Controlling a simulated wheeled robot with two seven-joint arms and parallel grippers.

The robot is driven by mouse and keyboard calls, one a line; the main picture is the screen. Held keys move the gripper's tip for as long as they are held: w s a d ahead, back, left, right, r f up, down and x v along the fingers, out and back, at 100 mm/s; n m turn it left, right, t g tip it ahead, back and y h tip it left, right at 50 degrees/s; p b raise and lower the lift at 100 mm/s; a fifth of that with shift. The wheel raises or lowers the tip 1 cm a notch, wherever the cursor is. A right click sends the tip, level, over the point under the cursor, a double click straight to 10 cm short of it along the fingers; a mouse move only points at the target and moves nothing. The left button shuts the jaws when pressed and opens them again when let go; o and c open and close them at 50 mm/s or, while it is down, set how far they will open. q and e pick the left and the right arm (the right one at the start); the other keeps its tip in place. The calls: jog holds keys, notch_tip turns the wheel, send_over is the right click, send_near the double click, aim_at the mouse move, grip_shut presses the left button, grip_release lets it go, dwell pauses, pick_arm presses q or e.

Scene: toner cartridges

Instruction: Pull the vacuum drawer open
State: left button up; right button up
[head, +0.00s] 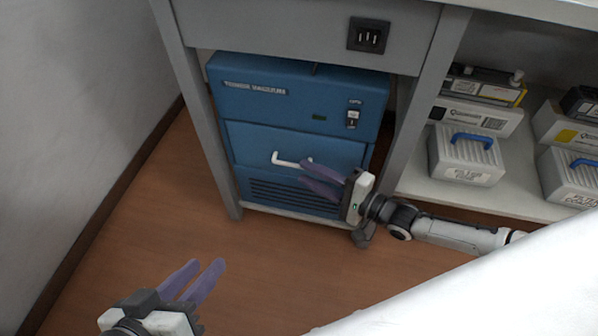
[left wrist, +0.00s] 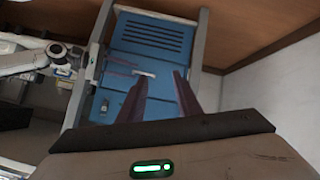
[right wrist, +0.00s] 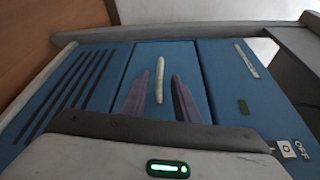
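The blue toner vacuum (head: 290,100) stands under the grey bench. Its drawer front (head: 250,143) is the middle panel and looks flush with the body. A white bar handle (head: 290,161) sits on the drawer; it also shows in the right wrist view (right wrist: 159,78). My right gripper (head: 304,176) is in front of the drawer, with its purple fingers apart. In the right wrist view the handle lies between the line of the two fingers and beyond their tips; contact cannot be told. My left gripper (head: 207,266) is open and empty, low at the left, away from the vacuum.
The bench's grey legs (head: 195,125) flank the vacuum closely. A shelf (head: 500,205) at right holds white filter boxes with blue handles (head: 465,157) and cartridges. A wall stands at left. The wooden floor (head: 270,265) in front is clear; a white surface covers the lower right.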

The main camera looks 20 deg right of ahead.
jog(key=x, duration=0.3)
jog(key=shift+w+a+b, duration=0.2)
jog(key=shift+w+b, duration=0.05)
jog(key=shift+b, duration=0.15)
grip_shut()
